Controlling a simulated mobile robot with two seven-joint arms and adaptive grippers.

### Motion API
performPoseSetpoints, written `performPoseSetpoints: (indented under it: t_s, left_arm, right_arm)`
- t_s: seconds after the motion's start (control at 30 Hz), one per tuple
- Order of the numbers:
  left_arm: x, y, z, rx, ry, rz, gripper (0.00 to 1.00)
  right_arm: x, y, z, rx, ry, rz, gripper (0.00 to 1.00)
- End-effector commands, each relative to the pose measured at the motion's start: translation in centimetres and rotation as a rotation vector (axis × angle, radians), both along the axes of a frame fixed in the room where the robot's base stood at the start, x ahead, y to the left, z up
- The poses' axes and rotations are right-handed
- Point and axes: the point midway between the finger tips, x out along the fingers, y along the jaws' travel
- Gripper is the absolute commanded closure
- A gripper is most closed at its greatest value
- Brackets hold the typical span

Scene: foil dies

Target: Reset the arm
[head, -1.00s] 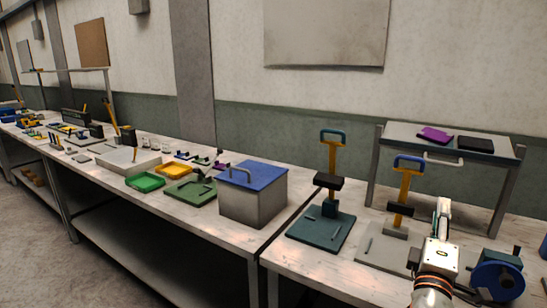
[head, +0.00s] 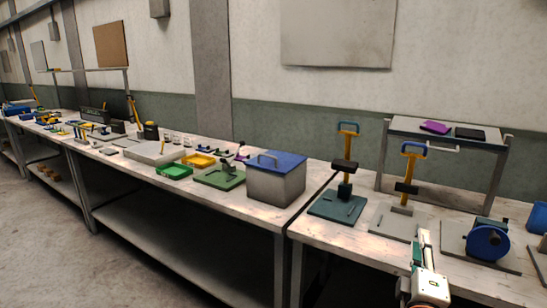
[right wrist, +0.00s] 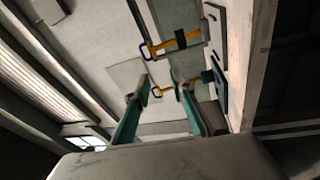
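My right gripper (head: 424,244) is low at the right in the head view, in front of the bench's front edge, and seems empty. In the right wrist view its two teal fingers (right wrist: 161,92) stand apart with a clear gap between them. A press with a yellow lever and teal handle (head: 345,165) stands upright on a dark teal base (head: 338,208). A second press with a yellow lever and blue handle (head: 409,175) stands on a grey base (head: 388,222). Both presses also show tilted in the right wrist view. My left gripper is not in view.
A grey box with a blue lid (head: 276,188) stands left of the presses. A blue wheel device (head: 488,243) sits at the right. A raised shelf (head: 400,124) holds a purple and a black item. Green (head: 174,172) and yellow trays lie farther left. Floor before the bench is clear.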

Motion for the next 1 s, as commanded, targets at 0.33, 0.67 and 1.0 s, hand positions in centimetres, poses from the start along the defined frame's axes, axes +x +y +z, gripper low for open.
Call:
performPoseSetpoints:
  t_s: [0.33,0.67,1.0]
  left_arm:
    - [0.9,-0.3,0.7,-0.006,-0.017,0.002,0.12]
    - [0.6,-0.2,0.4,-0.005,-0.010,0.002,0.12]
    - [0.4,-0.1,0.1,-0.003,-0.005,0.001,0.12]
  right_arm:
    - [-6.4,7.0,-20.4,0.539,0.246,0.275,0.76]
    - [-19.8,12.7,-35.0,1.142,0.484,0.293,0.76]
    - [-25.1,14.3,-38.4,1.352,0.548,0.243,0.76]
